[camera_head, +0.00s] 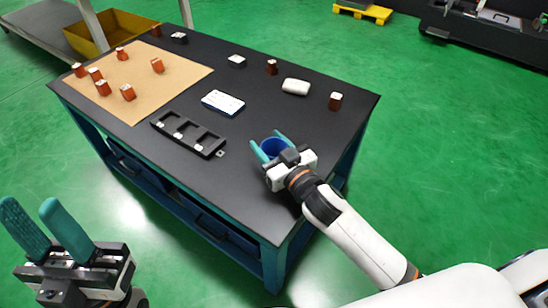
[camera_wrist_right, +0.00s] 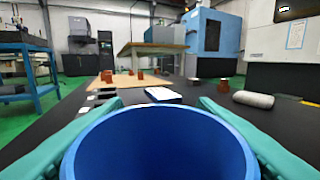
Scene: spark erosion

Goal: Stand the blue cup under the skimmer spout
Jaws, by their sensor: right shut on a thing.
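The blue cup (camera_head: 272,147) is at the right end of the black-topped table in the head view. My right gripper (camera_head: 268,144) is shut on it, with one teal finger on each side. In the right wrist view the cup (camera_wrist_right: 160,145) fills the lower middle, its round mouth open and the inside looking empty. I cannot tell whether its base touches the table. My left gripper (camera_head: 30,210) is open and empty at the lower left of the head view, away from the table. I cannot make out a skimmer spout in either view.
The table (camera_head: 215,180) holds a black tray with compartments (camera_head: 188,135), a blue-and-white card (camera_head: 223,103), a white rounded block (camera_head: 296,86) and a tan mat (camera_head: 150,95) with several copper-coloured blocks. Dark machinery (camera_head: 480,35) stands at the upper right. Green floor between is clear.

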